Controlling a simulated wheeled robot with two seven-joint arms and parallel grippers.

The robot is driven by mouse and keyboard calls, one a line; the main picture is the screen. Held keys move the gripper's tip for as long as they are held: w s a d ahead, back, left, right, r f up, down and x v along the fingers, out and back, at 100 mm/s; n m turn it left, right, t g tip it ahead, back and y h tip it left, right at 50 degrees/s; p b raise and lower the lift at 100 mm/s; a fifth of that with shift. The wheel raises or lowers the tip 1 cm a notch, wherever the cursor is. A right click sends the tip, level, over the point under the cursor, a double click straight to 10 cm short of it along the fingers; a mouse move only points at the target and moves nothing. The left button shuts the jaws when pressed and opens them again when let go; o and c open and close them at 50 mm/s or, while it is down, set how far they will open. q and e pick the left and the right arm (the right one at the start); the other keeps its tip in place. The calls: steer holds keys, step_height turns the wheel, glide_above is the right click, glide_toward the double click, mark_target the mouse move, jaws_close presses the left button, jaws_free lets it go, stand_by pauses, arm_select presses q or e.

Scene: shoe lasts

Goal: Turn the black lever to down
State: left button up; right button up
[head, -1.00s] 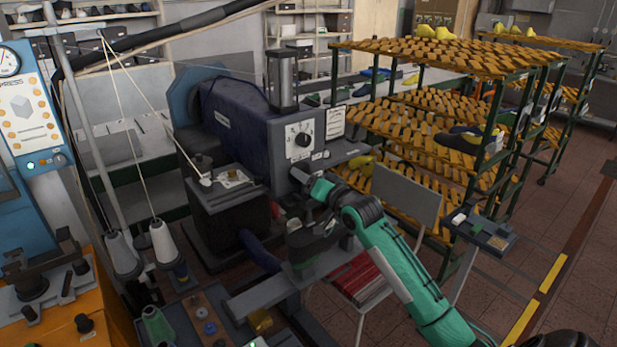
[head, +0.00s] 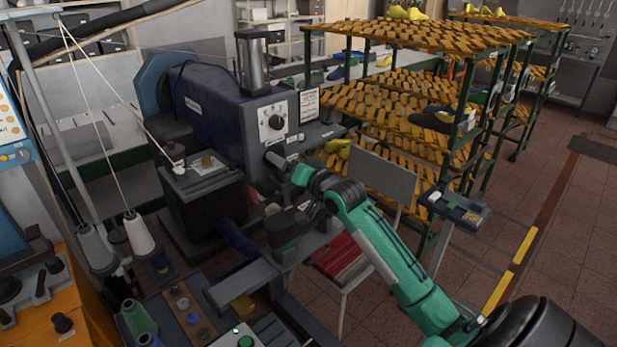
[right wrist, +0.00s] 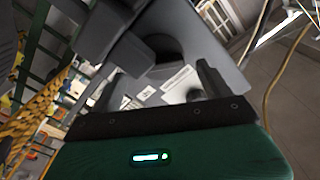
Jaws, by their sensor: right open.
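The blue and grey machine (head: 215,110) stands left of centre in the head view. Its front panel carries a white dial (head: 264,112) with a black knob (head: 275,122), and small white labels below. I cannot pick out the black lever for certain in either view. My right arm reaches in from the lower right, its end close to the machine's front below the dial. In the right wrist view my right gripper (right wrist: 160,80) is open, its two dark fingers apart before a grey machine part and pale label plates. Nothing is clearly held. My left gripper is not in view.
A rack (head: 410,100) with yellow slatted shelves stands right of the machine. A grey chair (head: 383,178) with a red seat is just behind my right arm. Thread cones (head: 138,232) stand at the left. The tiled floor on the right is mostly clear.

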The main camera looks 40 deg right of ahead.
steer(key=s+d+b, duration=0.1)
steer(key=s+b, duration=0.3)
steer(key=s, duration=0.8)
steer(key=shift+f, duration=0.1)
